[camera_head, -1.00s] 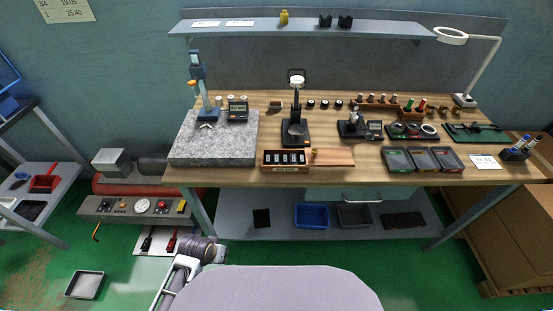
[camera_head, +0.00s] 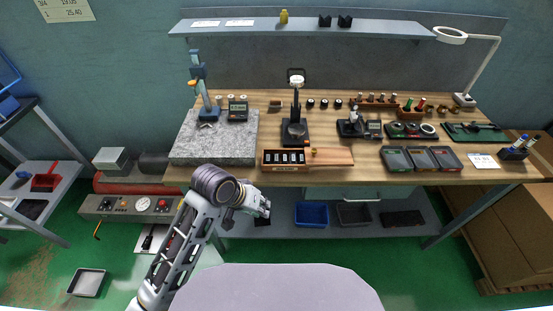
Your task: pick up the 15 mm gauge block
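A dark gauge block case (camera_head: 284,167) with an orange-brown front edge lies near the front of the wooden bench. Several small pale blocks (camera_head: 292,157) sit in a row in it; their size marks are too small to read, so I cannot tell which is the 15 mm one. My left gripper (camera_head: 262,205) is in front of the bench's front edge, below and to the left of the case, and touches no block. It is small, and its finger opening cannot be made out. My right gripper is not in view.
A grey granite plate (camera_head: 213,151) with a height gauge stands left of the case. A wooden board (camera_head: 333,157) adjoins it on the right. A black stand (camera_head: 296,132) rises behind it. Three dark trays (camera_head: 422,158) lie further right. The bench's front edge (camera_head: 370,179) is close to my arm.

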